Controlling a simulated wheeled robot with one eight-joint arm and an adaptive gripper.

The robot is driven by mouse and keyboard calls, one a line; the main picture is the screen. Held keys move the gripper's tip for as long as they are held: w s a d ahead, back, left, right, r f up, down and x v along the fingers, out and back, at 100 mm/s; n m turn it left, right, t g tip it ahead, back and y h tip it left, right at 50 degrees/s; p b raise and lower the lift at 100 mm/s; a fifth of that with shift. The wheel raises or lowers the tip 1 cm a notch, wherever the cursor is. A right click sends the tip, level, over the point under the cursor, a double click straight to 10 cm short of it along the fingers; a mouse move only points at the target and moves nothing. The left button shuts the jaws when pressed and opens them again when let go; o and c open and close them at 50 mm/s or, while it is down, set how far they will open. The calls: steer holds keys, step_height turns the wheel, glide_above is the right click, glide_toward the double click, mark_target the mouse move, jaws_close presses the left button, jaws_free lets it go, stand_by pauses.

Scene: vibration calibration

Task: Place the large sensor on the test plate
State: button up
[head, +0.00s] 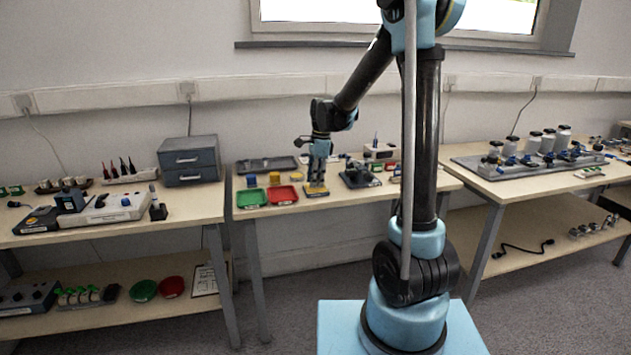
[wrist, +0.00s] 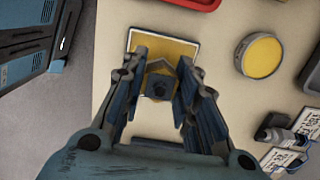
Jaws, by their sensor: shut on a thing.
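In the wrist view a yellow square pad with a pale border (wrist: 184,50) lies under and just beyond the held sensor. Whether the sensor touches it cannot be told. In the head view my gripper (head: 317,180) is low over this yellow pad (head: 316,191) near the table's front edge. I cannot tell for certain which thing is the test plate.
A yellow disc (wrist: 260,55) lies right of the pad in the wrist view. A green tray (head: 251,198) and a red tray (head: 283,195) sit left of my gripper in the head view. A dark device (head: 360,176) stands to the right. Bare tabletop lies between.

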steer(key=shift+f, duration=0.25)
steer(key=shift+f, duration=0.1)
steer(key=o, duration=1.1)
steer(key=shift+o, duration=0.2)
step_height(320, 180, up, 12)
steer(key=d, duration=0.1)
steer(key=s+d+n, duration=0.4)
steer(key=s+d, duration=0.5)
steer(key=s+d+f+n+t, duration=0.1)
steer(key=s+d+f+n, duration=0.2)
steer(key=s, duration=0.4)
steer(key=s+d+f+n+h, duration=0.1)
steer(key=s+d+f+n, duration=0.3)
steer(key=s+f, duration=0.2)
steer(key=s+d+f+n+t, duration=0.1)
steer(key=s+d+f+n, duration=0.3)
steer(key=s, duration=0.5)
steer(key=shift+s+d+f+t, duration=0.3)
steer(key=shift+s+f, duration=0.1)
steer(key=shift+f, duration=0.1)
